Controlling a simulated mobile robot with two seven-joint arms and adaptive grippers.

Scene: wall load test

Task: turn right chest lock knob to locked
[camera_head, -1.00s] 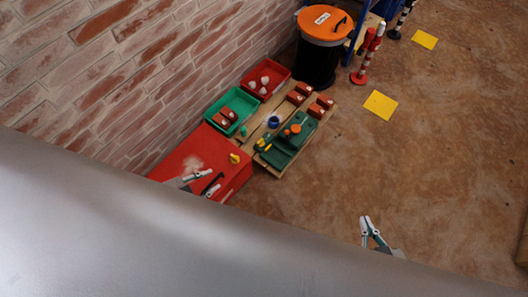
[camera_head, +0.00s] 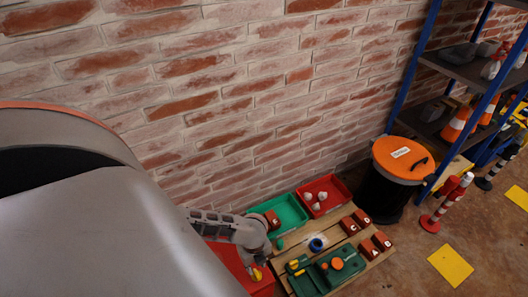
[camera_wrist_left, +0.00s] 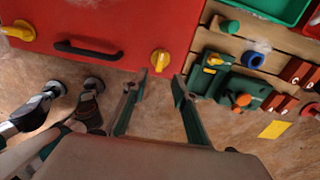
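The red chest (camera_wrist_left: 120,22) fills the upper left of the left wrist view, with a black handle (camera_wrist_left: 88,50) on it. Its right yellow lock knob (camera_wrist_left: 160,62) lies just beyond my left gripper (camera_wrist_left: 164,82), whose two fingers stand apart and hold nothing. A left yellow knob (camera_wrist_left: 20,31) is at the picture's edge. In the head view the chest (camera_head: 232,262) is partly hidden by my left arm and gripper (camera_head: 262,262). My right gripper (camera_wrist_left: 74,90) shows at the left of the wrist view, its fingers apart and empty.
Right of the chest are a green bin (camera_head: 290,214), a red bin (camera_head: 337,189) and a wooden board (camera_head: 326,237) with blocks and a green fixture (camera_head: 345,270). An orange-lidded black barrel (camera_head: 383,192) and shelving (camera_head: 458,68) stand farther right. A brick wall runs behind.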

